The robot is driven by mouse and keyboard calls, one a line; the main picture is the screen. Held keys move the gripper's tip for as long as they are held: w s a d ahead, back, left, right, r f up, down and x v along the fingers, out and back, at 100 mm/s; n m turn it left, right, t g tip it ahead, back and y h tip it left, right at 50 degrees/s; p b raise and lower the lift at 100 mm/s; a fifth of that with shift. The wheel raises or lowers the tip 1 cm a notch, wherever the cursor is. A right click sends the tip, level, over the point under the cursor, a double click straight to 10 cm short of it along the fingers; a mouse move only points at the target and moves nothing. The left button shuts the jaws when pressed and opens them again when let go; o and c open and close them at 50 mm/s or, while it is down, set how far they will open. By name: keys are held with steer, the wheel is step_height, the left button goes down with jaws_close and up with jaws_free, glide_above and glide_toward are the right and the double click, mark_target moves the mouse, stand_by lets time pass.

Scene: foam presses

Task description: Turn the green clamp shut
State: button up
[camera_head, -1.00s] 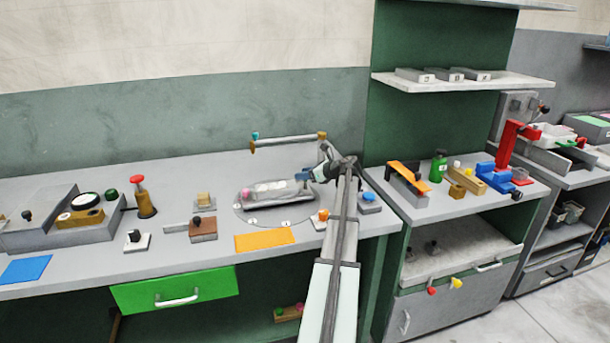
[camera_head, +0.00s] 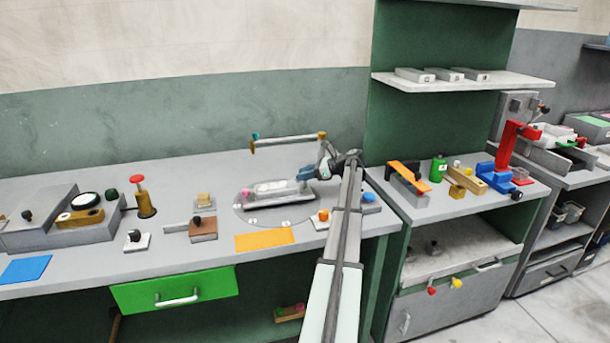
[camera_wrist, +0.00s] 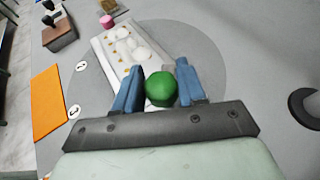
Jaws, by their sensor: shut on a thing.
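The green clamp (camera_wrist: 161,91) shows in the wrist view as a round green knob between the two blue fingers. My gripper (camera_wrist: 160,74) is shut on it, with a finger on each side. The knob stands at the near end of a pale mould plate (camera_wrist: 103,49) that holds white rounded pieces. A pink knob (camera_wrist: 108,22) stands at the plate's far end. In the head view my gripper (camera_head: 306,173) is at the right end of this plate (camera_head: 265,199), and the green knob is hidden behind it. How far the clamp is turned cannot be told.
The plate lies on a round grey disc (camera_head: 243,213). An orange mat (camera_head: 264,239) and a block with an orange knob (camera_head: 321,218) are in front. A brown block with a black knob (camera_head: 203,229) is to the left. A raised bar (camera_head: 287,142) stands behind.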

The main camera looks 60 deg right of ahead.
steer(key=n+g+y, duration=0.1)
steer(key=n+y, duration=0.1)
steer(key=n+g+y, duration=0.1)
steer(key=n+y, duration=0.1)
steer(key=y, duration=0.1)
steer(key=shift+n+g, duration=0.3)
steer(key=shift+n, duration=0.1)
steer(key=o, duration=1)
steer(key=shift+c, duration=0.2)
steer(key=shift+r, duration=0.1)
step_height(320, 180, up, 10)
steer(key=shift+f, duration=0.1)
